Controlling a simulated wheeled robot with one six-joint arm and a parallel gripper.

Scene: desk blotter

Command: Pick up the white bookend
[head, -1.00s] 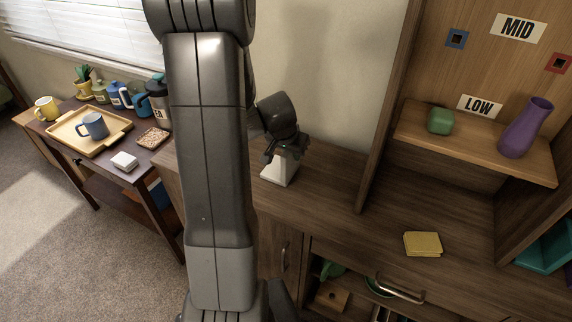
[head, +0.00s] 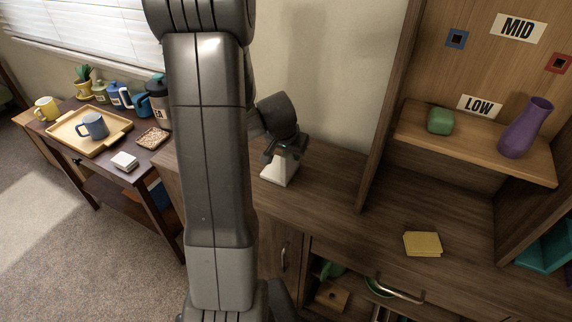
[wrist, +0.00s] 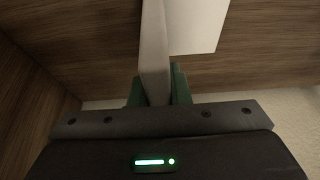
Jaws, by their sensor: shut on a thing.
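The white bookend (head: 280,169) stands upright on the wooden desk top, beside my arm in the head view. My gripper (head: 285,147) is at its upper part, coming from above. In the wrist view, my gripper (wrist: 158,88) has its green fingers shut on the upright plate of the white bookend (wrist: 155,45), one on each side. The bookend's flat base reaches to the right there. The head view does not clearly show whether the bookend's base touches the desk. My gripper hides its top.
A yellow pad (head: 422,244) lies on the desk to the right. A shelf (head: 470,155) above holds a green block (head: 440,121) and a purple vase (head: 526,127). A side table at left holds a tray (head: 66,135) with a mug. The desk between bookend and pad is clear.

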